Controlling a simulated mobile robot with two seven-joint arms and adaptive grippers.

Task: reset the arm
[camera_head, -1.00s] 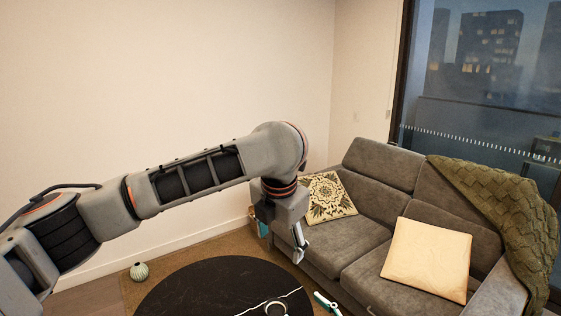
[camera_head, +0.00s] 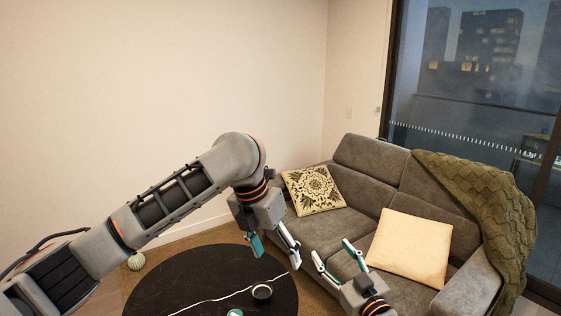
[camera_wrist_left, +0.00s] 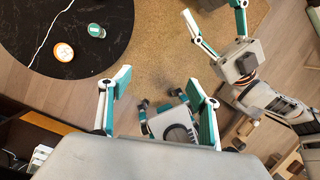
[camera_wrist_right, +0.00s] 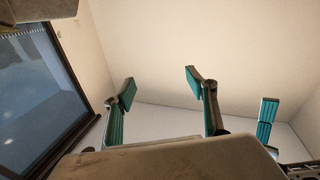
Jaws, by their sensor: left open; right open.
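My left arm crosses the head view from the lower left. Its gripper (camera_head: 276,256) is open and empty, pointing down between the round table and the sofa. My left gripper's open fingers (camera_wrist_left: 158,86) also show in the left wrist view, with nothing between them. My right gripper (camera_head: 331,250) is open and empty in front of the sofa, fingers up, just right of the left gripper. In the right wrist view, its open fingers (camera_wrist_right: 160,86) stand against wall and ceiling, and a teal finger of another gripper shows at the right edge.
A grey sofa (camera_head: 345,228) with two cushions and a green throw (camera_head: 485,200) stands at right.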

